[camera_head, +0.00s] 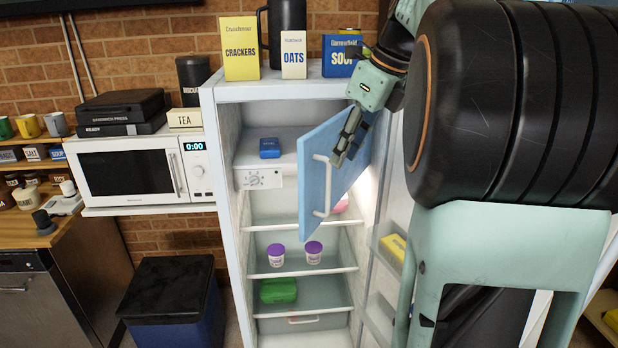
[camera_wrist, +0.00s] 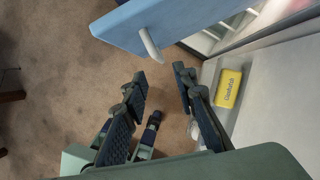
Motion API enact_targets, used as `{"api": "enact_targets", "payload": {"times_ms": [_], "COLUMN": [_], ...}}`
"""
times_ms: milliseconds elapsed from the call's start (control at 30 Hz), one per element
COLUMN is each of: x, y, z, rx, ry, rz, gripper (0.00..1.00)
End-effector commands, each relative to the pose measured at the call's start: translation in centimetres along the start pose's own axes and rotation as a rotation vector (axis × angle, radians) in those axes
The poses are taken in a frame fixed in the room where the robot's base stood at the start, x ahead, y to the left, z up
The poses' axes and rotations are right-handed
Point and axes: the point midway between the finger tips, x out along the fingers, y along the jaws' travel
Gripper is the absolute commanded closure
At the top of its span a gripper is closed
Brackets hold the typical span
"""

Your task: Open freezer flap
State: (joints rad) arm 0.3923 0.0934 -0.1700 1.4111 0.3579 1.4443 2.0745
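The freezer flap (camera_head: 335,165) is a light blue panel with a white bar handle (camera_head: 323,185). It stands swung out from the freezer compartment (camera_head: 280,145) at the top of the fridge, and the left part of the compartment shows. My gripper (camera_head: 345,145) is at the front of the flap, near its upper part and to the right of the handle. In the wrist view my gripper (camera_wrist: 160,92) has its fingers spread with nothing between them. There the flap (camera_wrist: 180,20) and its handle (camera_wrist: 150,45) lie beyond the fingertips, apart from them.
A blue box (camera_head: 270,148) sits in the compartment. Purple-lidded tubs (camera_head: 276,256) and a green container (camera_head: 278,291) stand on the shelves below. The fridge door (camera_head: 385,250) is open at right, holding a yellow pack (camera_wrist: 229,88). Boxes and a dark jug (camera_head: 287,20) stand on top.

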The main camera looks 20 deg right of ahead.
Motion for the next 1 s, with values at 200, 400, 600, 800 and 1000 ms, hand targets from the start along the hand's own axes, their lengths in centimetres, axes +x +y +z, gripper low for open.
{"api": "enact_targets", "payload": {"times_ms": [200, 400, 600, 800, 1000], "x": [3.7, 7.5, 9.7, 10.4, 10.3], "y": [0.1, 0.1, 0.1, 0.1, 0.1], "z": [-0.1, -0.1, -0.1, -0.1, -0.1], "rx": [-0.001, -0.003, -0.003, -0.003, -0.003], "ry": [0.002, 0.002, 0.001, 0.000, 0.000], "rz": [0.004, 0.004, 0.002, 0.000, 0.000], "gripper": [0.74, 0.74, 0.74, 0.74, 0.76]}}
